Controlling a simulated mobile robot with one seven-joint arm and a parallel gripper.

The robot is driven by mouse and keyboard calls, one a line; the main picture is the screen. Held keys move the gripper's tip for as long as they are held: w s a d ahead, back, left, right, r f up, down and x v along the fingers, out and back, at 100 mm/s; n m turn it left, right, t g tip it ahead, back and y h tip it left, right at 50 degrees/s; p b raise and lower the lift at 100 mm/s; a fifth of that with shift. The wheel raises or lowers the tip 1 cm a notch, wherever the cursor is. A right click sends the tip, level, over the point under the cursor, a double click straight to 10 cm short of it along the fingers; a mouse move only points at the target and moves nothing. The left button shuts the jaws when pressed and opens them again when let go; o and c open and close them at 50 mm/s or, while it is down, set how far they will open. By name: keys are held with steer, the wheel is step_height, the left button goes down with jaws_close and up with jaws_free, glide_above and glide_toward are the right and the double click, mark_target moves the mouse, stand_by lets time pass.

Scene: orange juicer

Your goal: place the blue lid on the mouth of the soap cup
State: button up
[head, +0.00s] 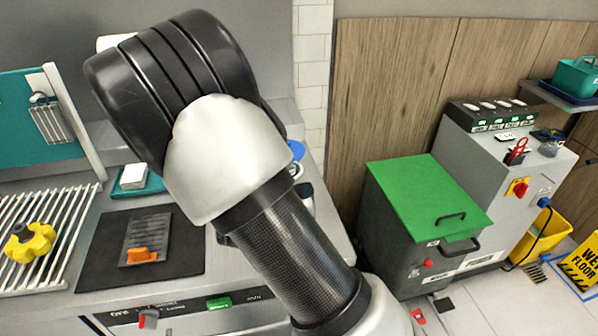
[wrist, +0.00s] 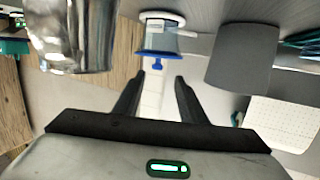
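In the wrist view, which looks upside down, a blue lid (wrist: 164,53) with a small knob shows at top centre. It is at a pale, translucent bluish body; I cannot tell whether this body is the soap cup or a stand. My gripper (wrist: 159,75) is open and empty, its two dark fingers pointing at the knob. The knob appears just beyond the fingertips, roughly centred between them. In the head view a blue disc (head: 297,150), likely the same lid, shows beside my arm. My gripper is hidden there behind my arm. I cannot clearly identify the soap cup.
In the wrist view, a shiny metal vessel (wrist: 72,38) is left of the lid and a grey cylinder (wrist: 242,58) right of it.

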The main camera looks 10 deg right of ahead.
steer(key=s+a+r+n+g+y, duration=0.3)
steer(key=s+r+g+y, duration=0.4)
steer(key=s+r, duration=0.5)
steer(key=s+d+r+n+g, duration=0.1)
steer(key=s+d, duration=0.3)
steer(key=s, duration=0.5)
steer(key=s+d+r+n+g, duration=0.1)
steer(key=s+d, duration=0.3)
steer(key=s, duration=0.5)
steer(key=shift+s+r+h, duration=0.15)
steer(key=shift+s+h, duration=0.05)
steer(key=shift+h, duration=0.2)
steer(key=shift+d, duration=0.1)
